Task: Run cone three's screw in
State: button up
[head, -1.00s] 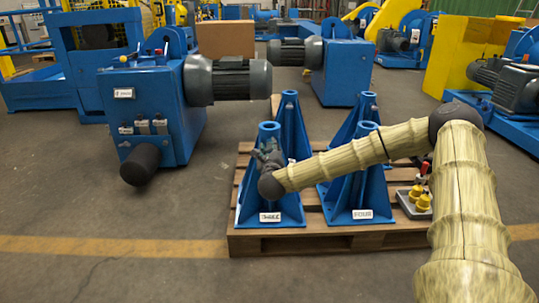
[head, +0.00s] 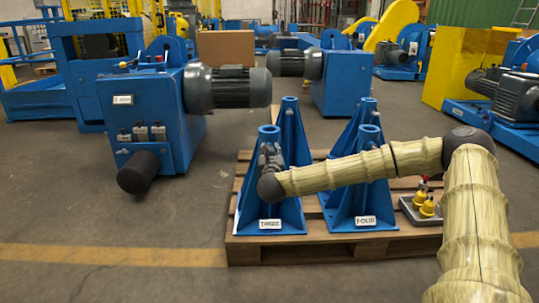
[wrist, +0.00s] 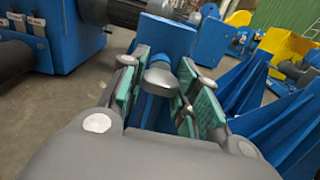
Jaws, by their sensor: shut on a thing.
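Cone three (head: 286,215) is a blue ribbed stand with a tube top and a label reading THREE, at the front left of a wooden pallet (head: 300,252). My gripper (head: 268,152) is at the upper part of cone three in the head view, in front of its tube. In the wrist view my gripper (wrist: 163,95) has its teal-padded fingers closed around cone three's screw. The screw's rounded grey head (wrist: 160,80) shows between the pads. Its thread is hidden, so its depth cannot be told.
Cone four (head: 362,195) stands just right of cone three, under my forearm. Two more blue cones stand behind. A grey tray with yellow-capped parts (head: 427,207) lies at the pallet's right. A blue machine with a motor (head: 150,120) stands to the left.

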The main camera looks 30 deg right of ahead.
jog(key=shift+a+f, duration=0.1)
jog(key=shift+f, duration=0.05)
jog(key=o, duration=1)
jog(key=shift+o, duration=0.2)
jog(key=shift+s, duration=0.1)
jog(key=v, duration=1.1)
jog(key=shift+s+a, duration=0.25)
jog(key=shift+s, duration=0.1)
jog(key=shift+a, duration=0.1)
